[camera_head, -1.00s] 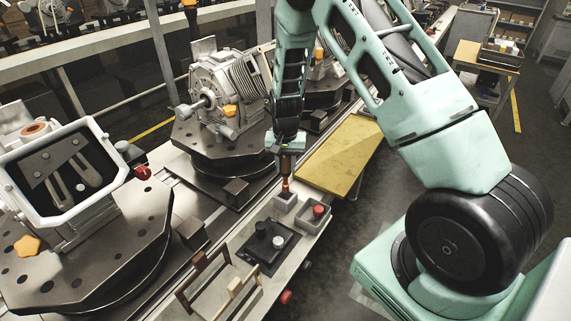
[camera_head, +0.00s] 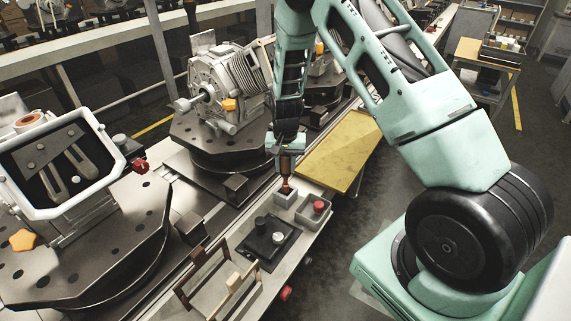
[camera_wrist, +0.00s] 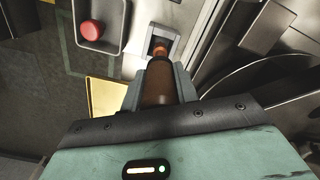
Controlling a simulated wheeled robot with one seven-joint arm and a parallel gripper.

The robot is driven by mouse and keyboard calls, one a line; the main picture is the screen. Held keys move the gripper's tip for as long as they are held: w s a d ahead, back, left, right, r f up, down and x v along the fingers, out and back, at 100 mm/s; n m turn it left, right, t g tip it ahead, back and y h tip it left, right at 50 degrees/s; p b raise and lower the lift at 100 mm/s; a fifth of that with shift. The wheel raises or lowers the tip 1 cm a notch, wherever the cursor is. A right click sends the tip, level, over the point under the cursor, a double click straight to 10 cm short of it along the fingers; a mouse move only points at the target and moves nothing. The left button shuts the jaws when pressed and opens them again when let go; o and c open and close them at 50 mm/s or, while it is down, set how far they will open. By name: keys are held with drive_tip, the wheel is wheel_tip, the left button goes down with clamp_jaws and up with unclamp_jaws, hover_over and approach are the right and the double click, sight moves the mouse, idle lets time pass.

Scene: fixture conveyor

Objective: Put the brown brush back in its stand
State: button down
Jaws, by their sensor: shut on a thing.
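My gripper (camera_head: 286,150) is shut on the brown brush (camera_head: 286,168), which hangs upright, tip down. The wrist view also shows the brush (camera_wrist: 158,84) between the two grey fingers (camera_wrist: 158,88). The stand is a small light-grey square holder (camera_head: 283,201) directly under the brush. It also shows in the wrist view (camera_wrist: 174,37), with the copper-coloured lower end of the brush at its opening. The tip is hidden at the opening, and I cannot tell how deep it sits.
A red button (camera_head: 318,206) is right beside the stand. A black base with knobs (camera_head: 268,243) and a wooden frame (camera_head: 205,284) are nearer. A machine housing (camera_head: 225,95) stands on a turntable behind. A yellow board (camera_head: 345,150) lies to the right.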

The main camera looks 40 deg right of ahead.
sight(286, 176)
drive_tip(key=shift+f+b, duration=0.4)
drive_tip(key=shift+f, duration=0.3)
drive_tip(key=shift+f+b, duration=1.2)
drive_tip(key=shift+f, duration=0.55)
drive_tip(key=c, duration=1)
unclamp_jaws()
drive_tip(key=shift+r, duration=0.1)
